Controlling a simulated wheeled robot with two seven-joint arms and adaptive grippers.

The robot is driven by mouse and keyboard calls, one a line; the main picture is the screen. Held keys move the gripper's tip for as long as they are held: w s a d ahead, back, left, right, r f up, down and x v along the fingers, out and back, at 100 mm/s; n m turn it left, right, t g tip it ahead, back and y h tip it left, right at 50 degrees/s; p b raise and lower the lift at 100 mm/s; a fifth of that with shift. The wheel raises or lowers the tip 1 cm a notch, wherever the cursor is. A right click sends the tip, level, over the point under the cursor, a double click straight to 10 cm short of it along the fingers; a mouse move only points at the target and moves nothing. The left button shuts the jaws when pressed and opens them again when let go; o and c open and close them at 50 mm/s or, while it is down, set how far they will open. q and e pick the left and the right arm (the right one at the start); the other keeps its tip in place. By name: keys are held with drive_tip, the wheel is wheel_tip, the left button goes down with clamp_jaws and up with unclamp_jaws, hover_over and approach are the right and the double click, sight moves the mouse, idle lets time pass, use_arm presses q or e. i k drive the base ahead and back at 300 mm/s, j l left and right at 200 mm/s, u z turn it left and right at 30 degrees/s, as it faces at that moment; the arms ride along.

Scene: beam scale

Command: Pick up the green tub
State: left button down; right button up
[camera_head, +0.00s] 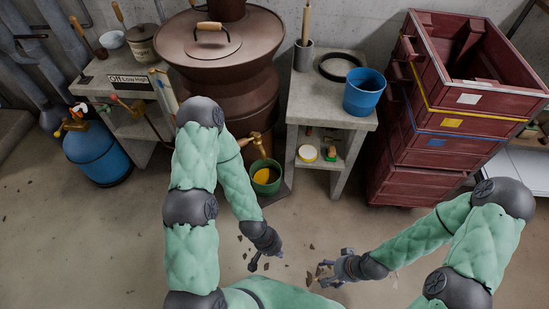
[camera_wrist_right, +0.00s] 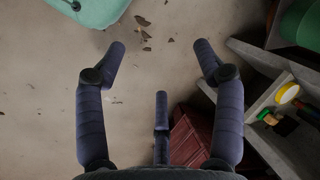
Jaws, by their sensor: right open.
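In the right wrist view, part of the green tub (camera_wrist_right: 303,24) shows at the upper right edge, beyond the fingers. My left gripper (camera_head: 265,265) is in front of the tub, apart from it, with its fingers spread and empty. My right gripper (camera_head: 318,277) is to the right and nearer to me, also apart from the tub. Its open fingers (camera_wrist_right: 160,47) hold nothing.
The brown barrel (camera_head: 225,85) and its tap (camera_head: 252,140) rise behind the tub. A concrete shelf (camera_head: 335,115) with a blue bucket (camera_head: 365,92) stands right of it. Stacked red crates (camera_head: 430,150) are farther right. Small brown fragments (camera_head: 310,277) lie on the open floor.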

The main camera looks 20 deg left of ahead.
sight(265, 176)
drive_tip(key=j, duration=0.65)
drive_tip(key=j+u, duration=0.15)
drive_tip(key=j, duration=0.5)
drive_tip(key=i+j, duration=0.1)
drive_tip(key=j, duration=0.55)
drive_tip(key=j+u, duration=0.15)
drive_tip(key=j, duration=0.5)
drive_tip(key=i, duration=0.05)
